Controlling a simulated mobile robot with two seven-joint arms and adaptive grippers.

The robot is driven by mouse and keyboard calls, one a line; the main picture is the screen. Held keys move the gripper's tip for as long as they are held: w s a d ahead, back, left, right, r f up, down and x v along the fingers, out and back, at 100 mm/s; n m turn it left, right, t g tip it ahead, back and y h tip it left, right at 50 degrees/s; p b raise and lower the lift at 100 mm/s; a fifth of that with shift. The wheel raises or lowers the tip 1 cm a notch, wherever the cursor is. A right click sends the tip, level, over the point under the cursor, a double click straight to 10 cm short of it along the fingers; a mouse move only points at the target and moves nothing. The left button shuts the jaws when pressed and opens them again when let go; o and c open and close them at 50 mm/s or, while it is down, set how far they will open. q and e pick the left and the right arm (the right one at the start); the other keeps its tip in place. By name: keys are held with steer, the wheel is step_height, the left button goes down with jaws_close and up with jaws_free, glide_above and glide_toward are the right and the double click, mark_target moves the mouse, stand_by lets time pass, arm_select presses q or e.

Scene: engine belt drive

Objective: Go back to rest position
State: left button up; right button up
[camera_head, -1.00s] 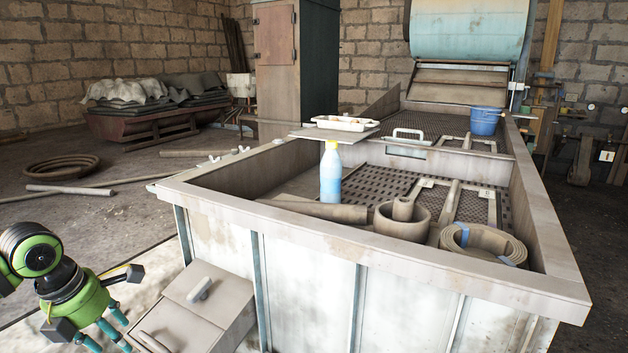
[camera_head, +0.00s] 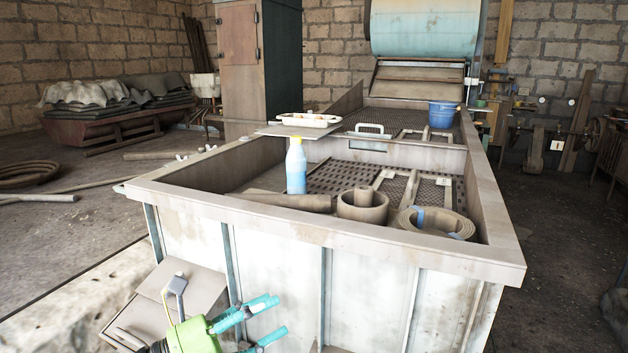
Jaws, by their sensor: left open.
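My left gripper (camera_head: 262,322) shows at the bottom of the head view, in front of the near white wall of the big metal trough (camera_head: 300,225). It is green with teal fingers. The fingers are spread open, point to the right, and hold nothing. It overlaps the small grey box (camera_head: 205,285) beside the trough in the picture; I cannot tell whether they touch. My right gripper is out of view.
In the trough are a blue bottle with a yellow cap (camera_head: 296,167), a round pot (camera_head: 362,207) and a coiled belt (camera_head: 437,222). A white tray (camera_head: 308,119) rests on a board across it. A blue bucket (camera_head: 442,114) stands farther back.

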arm_select(q)
steer(key=a+f+n+t+y, duration=0.3)
steer(key=a+f+n+y, duration=0.4)
steer(key=n, duration=0.6)
steer(key=a+f+n+t+y, duration=0.3)
steer(key=a+f+n+y, duration=0.25)
steer(key=n+y, duration=0.6)
steer(key=s+f+n+g+h, duration=0.1)
steer(key=s+f+n+g, duration=0.4)
steer(key=s+f, duration=0.5)
steer(key=s+f+n+g+h, duration=0.1)
steer(key=s+f+n+g, duration=0.2)
steer(key=s+f+g, duration=0.75)
steer(key=s+f+t+p, duration=0.1)
steer(key=s+f, duration=0.2)
steer(key=f, duration=0.8)
steer(key=s+f+t, duration=0.1)
steer(key=s+f, duration=0.2)
steer(key=f, duration=0.8)
steer(key=s+a+f+g, duration=0.1)
steer(key=s+f, duration=1)
steer(key=s, duration=0.3)
steer(key=shift+s+a+f+p, duration=0.2)
steer(key=shift+s+a+p, duration=0.1)
steer(key=shift+a+p, duration=0.1)
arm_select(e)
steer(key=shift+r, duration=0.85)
